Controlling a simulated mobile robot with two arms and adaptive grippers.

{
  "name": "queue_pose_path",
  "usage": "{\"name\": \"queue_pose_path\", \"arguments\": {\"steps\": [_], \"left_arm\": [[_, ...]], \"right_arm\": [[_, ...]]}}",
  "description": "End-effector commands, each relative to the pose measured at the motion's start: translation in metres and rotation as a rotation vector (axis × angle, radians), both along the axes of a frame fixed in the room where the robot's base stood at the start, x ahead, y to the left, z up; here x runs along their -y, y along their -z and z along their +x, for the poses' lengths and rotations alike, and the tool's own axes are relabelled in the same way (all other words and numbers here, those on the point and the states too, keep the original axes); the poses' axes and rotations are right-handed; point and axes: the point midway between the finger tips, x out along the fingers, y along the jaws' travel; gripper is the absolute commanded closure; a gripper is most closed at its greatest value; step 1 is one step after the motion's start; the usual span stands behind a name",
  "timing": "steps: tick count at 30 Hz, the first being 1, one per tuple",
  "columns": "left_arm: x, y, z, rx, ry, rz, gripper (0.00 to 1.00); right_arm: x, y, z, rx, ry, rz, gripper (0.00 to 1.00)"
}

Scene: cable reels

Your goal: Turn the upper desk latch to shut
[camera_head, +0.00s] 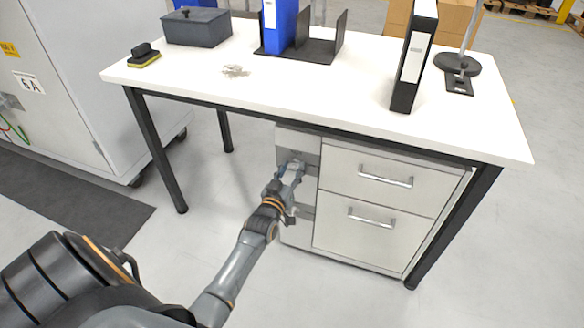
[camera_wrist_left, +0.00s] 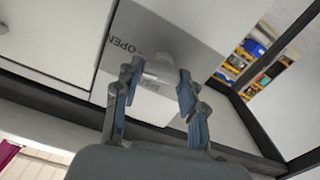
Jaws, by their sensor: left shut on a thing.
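The upper desk latch sits on a grey plate (camera_head: 292,138) at the left of the desk's drawer unit, below the white top. My left gripper (camera_head: 294,168) reaches the plate and covers most of the latch in the head view. In the left wrist view my left gripper (camera_wrist_left: 160,78) has a finger on each side of the pale latch handle (camera_wrist_left: 158,68) and is shut on it. The word OPEN shows on the plate left of the handle; other lettering below the handle is too blurred to read. My right gripper is not in view.
Two drawers with bar handles (camera_head: 386,177) are right of the latch. A second grey plate (camera_head: 306,212) sits lower, partly behind my arm. The desk top (camera_head: 300,98) holds a grey box (camera_head: 196,27), a black binder (camera_head: 413,65) and a stamp (camera_head: 144,55).

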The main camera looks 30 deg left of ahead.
Motion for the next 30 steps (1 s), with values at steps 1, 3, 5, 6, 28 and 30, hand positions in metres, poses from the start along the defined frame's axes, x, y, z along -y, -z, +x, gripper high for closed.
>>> {"name": "queue_pose_path", "arguments": {"steps": [1,3,5,6,28,30], "left_arm": [[0.0,-0.002,0.0,0.009,0.001,-0.039,0.91],[0.0,-0.002,0.0,0.023,0.001,-0.102,0.91],[-0.001,-0.002,0.0,0.036,0.0,-0.157,0.91],[-0.001,-0.001,0.0,0.045,0.0,-0.194,0.91],[-0.003,0.004,-0.001,0.208,0.0,-0.869,0.91],[-0.004,0.004,-0.001,0.223,0.0,-0.932,0.91]], "right_arm": [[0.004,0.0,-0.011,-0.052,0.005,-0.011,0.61],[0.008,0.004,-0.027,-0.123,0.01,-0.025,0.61],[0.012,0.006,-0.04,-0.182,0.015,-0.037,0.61],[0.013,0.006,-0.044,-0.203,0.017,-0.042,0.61],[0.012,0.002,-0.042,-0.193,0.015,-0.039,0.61],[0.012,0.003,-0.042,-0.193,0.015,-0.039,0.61]]}}
